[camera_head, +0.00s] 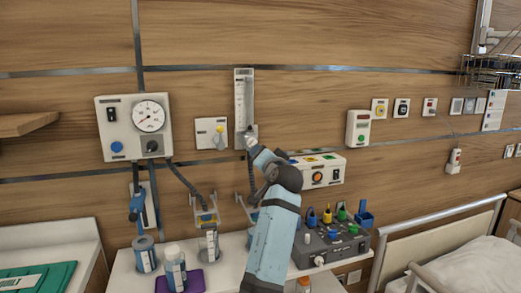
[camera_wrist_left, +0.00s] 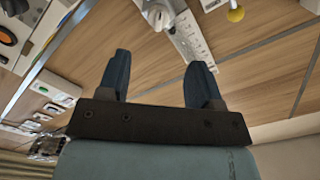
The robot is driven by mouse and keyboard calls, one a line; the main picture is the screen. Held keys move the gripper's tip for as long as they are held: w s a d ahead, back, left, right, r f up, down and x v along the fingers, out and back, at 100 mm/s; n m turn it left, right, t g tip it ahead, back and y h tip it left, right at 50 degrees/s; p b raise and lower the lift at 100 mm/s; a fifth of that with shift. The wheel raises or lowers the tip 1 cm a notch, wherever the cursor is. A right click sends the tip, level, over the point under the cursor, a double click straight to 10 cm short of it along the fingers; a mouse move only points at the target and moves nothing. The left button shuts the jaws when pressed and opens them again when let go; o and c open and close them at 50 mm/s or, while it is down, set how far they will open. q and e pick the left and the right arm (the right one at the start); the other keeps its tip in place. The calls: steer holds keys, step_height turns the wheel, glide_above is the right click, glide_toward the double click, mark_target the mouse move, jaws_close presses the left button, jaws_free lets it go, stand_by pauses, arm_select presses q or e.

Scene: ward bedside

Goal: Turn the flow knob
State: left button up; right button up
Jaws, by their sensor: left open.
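The flowmeter (camera_head: 244,95) is a tall, clear-fronted panel on the wood wall, and its lower end is partly covered by my left arm. In the left wrist view, the flowmeter (camera_wrist_left: 193,42) shows its scale, with a pale round flow knob (camera_wrist_left: 158,16) at its end. My left gripper (camera_head: 251,136) reaches up to the flowmeter's lower end. In the left wrist view, the left gripper (camera_wrist_left: 157,62) has its two dark fingers apart with nothing between them. The knob lies beyond the fingertips, roughly in line with the gap. My right gripper is not in view.
A white control box (camera_head: 318,171) is right of my arm. Bottles (camera_head: 175,267) and a grey device (camera_head: 330,244) stand below.

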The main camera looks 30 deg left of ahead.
mark_target(252, 146)
arm_select(q)
steer(key=x, duration=1.2)
steer(key=shift+p, duration=0.3)
steer(key=c, duration=0.9)
